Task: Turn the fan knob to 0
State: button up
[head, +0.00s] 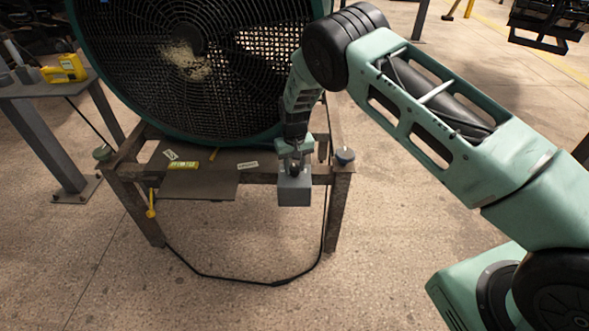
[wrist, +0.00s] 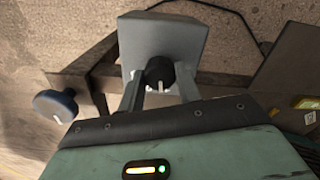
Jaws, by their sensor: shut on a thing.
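The fan knob (wrist: 159,71) is small and black with a white pointer mark. In the wrist view the pointer mark is at the knob's lower side, towards my gripper's body. My gripper (head: 295,166) is shut on the knob, with one finger on each side of it. In the wrist view my gripper (wrist: 160,80) partly covers the box's lower part. No scale numbers can be read on the box.
A large green drum fan (head: 190,45) stands on a rusty metal stand (head: 125,172) behind the box. A blue-grey round knob (wrist: 55,105) sits at the stand's corner. A black cable (head: 275,282) hangs below. A side table (head: 30,88) stands left. The front floor is clear.

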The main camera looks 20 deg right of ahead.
aim_at(294, 167)
jog(key=n+b, duration=0.1)
jog(key=n, duration=0.3)
jog(key=shift+f+n+b, duration=0.1)
jog(key=shift+n+b, duration=0.95)
jog(key=shift+n, duration=1.85)
jog(key=o, duration=1)
notch_tip(294, 167, up, 18)
jog(key=shift+f, duration=0.2)
